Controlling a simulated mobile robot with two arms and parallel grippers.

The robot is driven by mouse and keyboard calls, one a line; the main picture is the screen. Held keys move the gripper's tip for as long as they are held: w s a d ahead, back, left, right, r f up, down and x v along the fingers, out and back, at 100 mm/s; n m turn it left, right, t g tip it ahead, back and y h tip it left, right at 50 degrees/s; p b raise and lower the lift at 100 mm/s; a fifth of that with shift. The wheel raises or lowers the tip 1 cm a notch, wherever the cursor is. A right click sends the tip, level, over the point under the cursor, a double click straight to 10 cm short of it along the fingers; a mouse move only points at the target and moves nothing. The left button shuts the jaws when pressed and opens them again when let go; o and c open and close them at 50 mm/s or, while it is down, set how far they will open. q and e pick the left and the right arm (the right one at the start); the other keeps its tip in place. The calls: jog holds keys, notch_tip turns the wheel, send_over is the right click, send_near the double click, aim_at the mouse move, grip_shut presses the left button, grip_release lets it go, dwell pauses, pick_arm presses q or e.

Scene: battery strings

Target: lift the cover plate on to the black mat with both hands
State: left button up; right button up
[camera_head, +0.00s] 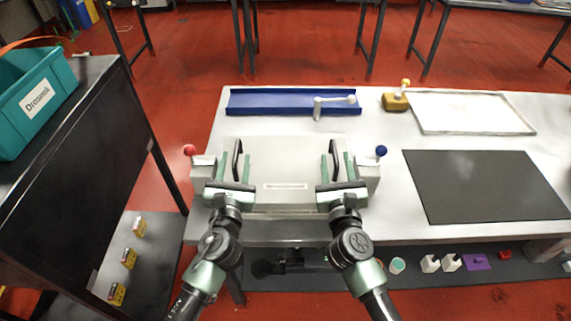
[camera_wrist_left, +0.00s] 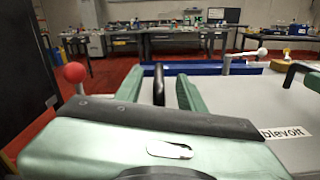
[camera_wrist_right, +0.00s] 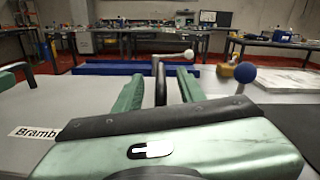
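The cover plate (camera_head: 285,150) is light grey, with a printed label and two upright black handles. It lies on a grey box at the left part of the table. My left gripper (camera_head: 236,158) is open, its green fingers either side of the left handle (camera_wrist_left: 158,84) with gaps. My right gripper (camera_head: 337,158) is open around the right handle (camera_wrist_right: 161,82) in the same way. Neither gripper visibly grips its handle. The black mat (camera_head: 485,185) lies flat and empty on the table to the right.
A red-knobbed lever (camera_head: 190,150) and a blue-knobbed lever (camera_head: 381,151) flank the box. A white framed tray (camera_head: 470,112) and a yellow object (camera_head: 396,101) stand behind the mat.

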aim_at(237, 150)
pick_arm(q)
jog(key=shift+w, duration=1.8)
pick_arm(e)
jog(key=shift+w, duration=1.8)
pick_arm(q)
grip_shut()
pick_arm(e)
grip_shut()
pick_arm(q)
jog(key=shift+r, duration=0.3)
pick_arm(e)
jog(key=shift+r, duration=0.3)
pick_arm(q)
jog(key=shift+w, duration=0.1)
pick_arm(e)
jog(key=shift+w, duration=0.15)
